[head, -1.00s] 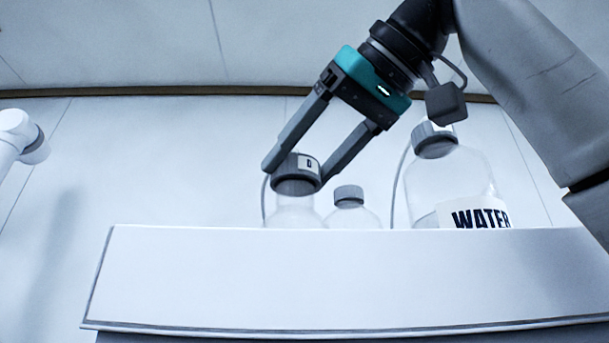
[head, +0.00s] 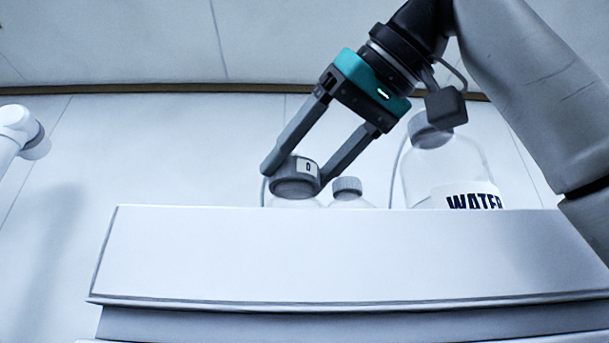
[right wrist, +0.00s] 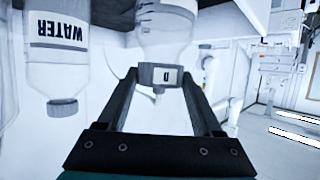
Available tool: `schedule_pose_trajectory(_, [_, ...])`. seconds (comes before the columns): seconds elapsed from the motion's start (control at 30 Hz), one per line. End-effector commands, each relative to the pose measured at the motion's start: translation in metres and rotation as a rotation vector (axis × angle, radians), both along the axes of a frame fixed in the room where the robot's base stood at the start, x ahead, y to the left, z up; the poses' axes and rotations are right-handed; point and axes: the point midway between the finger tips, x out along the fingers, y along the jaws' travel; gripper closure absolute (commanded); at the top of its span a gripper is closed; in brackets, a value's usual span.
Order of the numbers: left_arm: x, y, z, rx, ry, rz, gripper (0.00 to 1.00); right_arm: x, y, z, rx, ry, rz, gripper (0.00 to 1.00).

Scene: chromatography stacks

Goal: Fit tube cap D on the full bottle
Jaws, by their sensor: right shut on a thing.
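Tube cap D (head: 308,168) is a grey cap with a white label reading "D". My right gripper (head: 296,175) is shut on it, one finger on each side. In the right wrist view cap D (right wrist: 162,77) sits at the mouth of a clear bottle (right wrist: 163,42), which appears upside down there. Whether the cap is seated or only resting on the neck I cannot tell. Only the top of that bottle (head: 294,203) shows in the head view; the white front edge hides the rest, and its fill level is unclear. My left gripper is not in view.
A small bottle with a grey cap (head: 347,187) stands just right of cap D. A large grey-capped bottle labelled WATER (head: 470,197) stands farther right, close below my arm. A white raised front panel (head: 330,250) hides the lower parts of the bottles.

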Motion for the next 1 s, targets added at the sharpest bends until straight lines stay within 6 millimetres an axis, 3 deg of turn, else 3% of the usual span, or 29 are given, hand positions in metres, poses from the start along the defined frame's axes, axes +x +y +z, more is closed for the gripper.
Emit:
schedule_pose_trajectory(0.27, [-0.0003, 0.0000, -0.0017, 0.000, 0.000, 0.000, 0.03, -0.0001, 0.0002, -0.0021, 0.001, -0.001, 0.000, 0.90])
schedule_pose_trajectory(0.3, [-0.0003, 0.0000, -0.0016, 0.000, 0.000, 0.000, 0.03, -0.0001, 0.0002, -0.0021, 0.001, -0.001, 0.000, 0.31])
schedule_pose_trajectory(0.57, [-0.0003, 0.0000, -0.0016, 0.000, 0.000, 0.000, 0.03, -0.0001, 0.0002, -0.0021, 0.001, -0.001, 0.000, 0.01])
schedule_pose_trajectory(1.0, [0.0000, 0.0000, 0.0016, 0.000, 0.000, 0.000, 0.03, -0.0001, 0.0002, 0.0009, 0.000, 0.000, 0.000, 0.00])
